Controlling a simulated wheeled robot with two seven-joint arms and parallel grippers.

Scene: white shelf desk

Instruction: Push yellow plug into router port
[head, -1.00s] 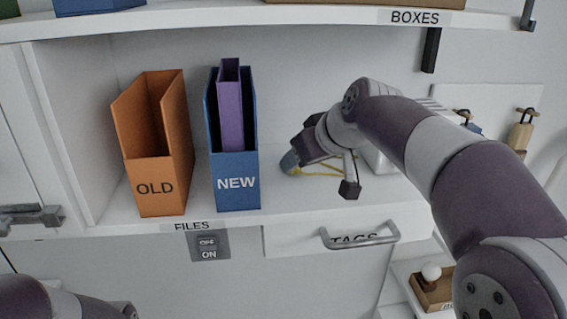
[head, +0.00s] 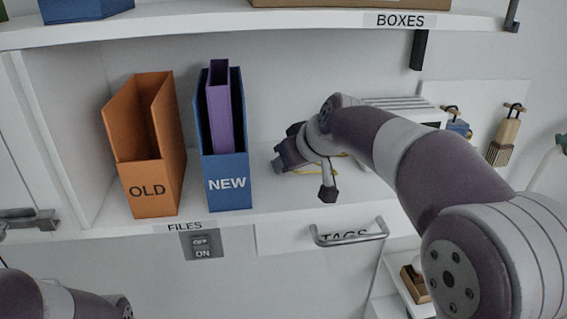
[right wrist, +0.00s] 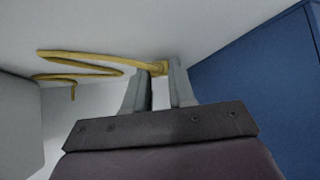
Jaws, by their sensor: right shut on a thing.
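My right gripper (right wrist: 160,85) is shut on the yellow plug (right wrist: 163,67), which shows between the fingertips in the right wrist view. A yellow cable (right wrist: 85,56) runs left from the plug along the white shelf surface in loops. In the head view my right gripper (head: 281,158) is low over the shelf, right of the blue NEW file box, and its wrist hides the plug. The router, a white box with a slotted top (head: 403,103), stands on the shelf behind my right arm. Its port is not visible. My left gripper is outside the picture.
The orange OLD file box (head: 153,190) and blue NEW file box (head: 229,194) stand left of my right gripper. A drawer handle (head: 350,235) sticks out below the shelf. Brushes (head: 505,135) hang at the right. A pale box edge (right wrist: 15,125) shows in the wrist view.

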